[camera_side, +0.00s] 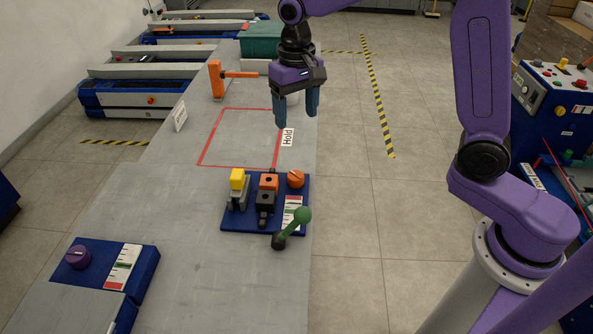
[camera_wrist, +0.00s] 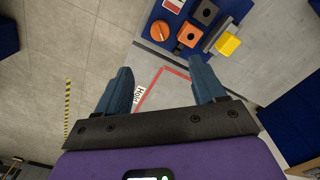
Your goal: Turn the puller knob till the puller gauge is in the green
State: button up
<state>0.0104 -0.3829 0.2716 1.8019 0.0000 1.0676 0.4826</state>
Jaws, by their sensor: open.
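Two knobs with gauges show, and I cannot read which is the puller. An orange knob (camera_side: 295,179) sits on a blue panel (camera_side: 235,226) beside a white gauge (camera_side: 292,211) with red marks. A purple knob (camera_side: 78,257) sits on a blue box (camera_side: 146,272) at lower left, beside a white gauge (camera_side: 124,266) with a dark green band and red at its lower end. The pointer readings are too small to tell. My gripper (camera_side: 296,116) is open and empty, above the bench near the "Hold" label, apart from both knobs. The wrist view shows the orange knob (camera_wrist: 161,31) beyond the fingers.
An orange clamp-like handle (camera_side: 216,80) and a green box (camera_side: 261,40) stand farther back. The red-outlined area (camera_side: 238,140) is clear.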

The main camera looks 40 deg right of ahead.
aim_at(296, 175)
notch_tip(296, 175, down, 17)
jog(key=shift+f, duration=0.1)
dwell(0.5)
jog(key=c, duration=1.1)
